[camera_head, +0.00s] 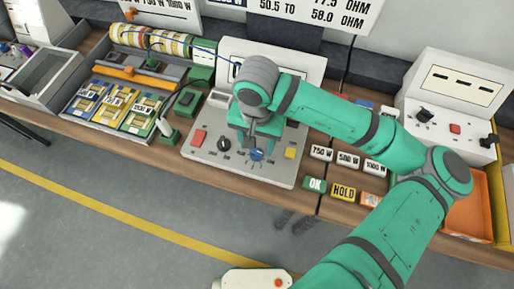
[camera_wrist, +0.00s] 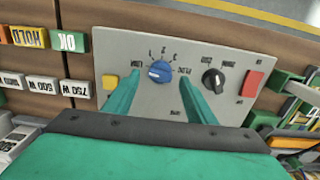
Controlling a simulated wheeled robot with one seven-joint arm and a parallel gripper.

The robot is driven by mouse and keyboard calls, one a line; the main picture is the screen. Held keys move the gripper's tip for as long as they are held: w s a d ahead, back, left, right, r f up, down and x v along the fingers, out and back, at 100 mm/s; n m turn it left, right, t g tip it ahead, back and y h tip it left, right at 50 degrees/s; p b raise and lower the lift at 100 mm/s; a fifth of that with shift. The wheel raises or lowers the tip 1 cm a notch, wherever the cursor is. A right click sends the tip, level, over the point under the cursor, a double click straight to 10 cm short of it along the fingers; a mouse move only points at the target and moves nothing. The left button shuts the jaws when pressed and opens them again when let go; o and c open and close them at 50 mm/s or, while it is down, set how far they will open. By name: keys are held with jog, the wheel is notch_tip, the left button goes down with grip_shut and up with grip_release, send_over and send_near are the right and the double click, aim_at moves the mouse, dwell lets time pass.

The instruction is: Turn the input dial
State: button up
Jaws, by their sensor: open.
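A grey panel (camera_head: 205,152) on the bench carries a blue dial (camera_head: 257,154) and a black dial (camera_head: 224,144). In the wrist view the blue dial (camera_wrist: 159,71) has a white pointer mark and small numbers around it. The black dial (camera_wrist: 213,80) is to its right there. Small lettering is hard to read, so I cannot tell which is labelled input. My gripper (camera_head: 256,146) is open above the panel. In the wrist view its two teal fingers (camera_wrist: 158,80) lie on either side of the blue dial; contact is not visible.
A red button (camera_head: 199,138) and a yellow button (camera_head: 290,152) flank the dials on the panel. OK (camera_head: 315,184) and HOLD (camera_head: 343,192) blocks and wattage blocks (camera_head: 348,159) sit to the right. A tray of colored cards (camera_head: 115,105) stands left. An orange tray (camera_head: 468,215) is at far right.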

aim_at(257, 151)
jog(key=shift+f, duration=1.8)
jog(key=c, duration=1)
jog(key=shift+m, duration=0.3)
jog(key=shift+m, duration=0.4)
jog(key=m, duration=0.4)
jog(key=shift+w+m, duration=0.1)
jog(key=shift+m, duration=2.8)
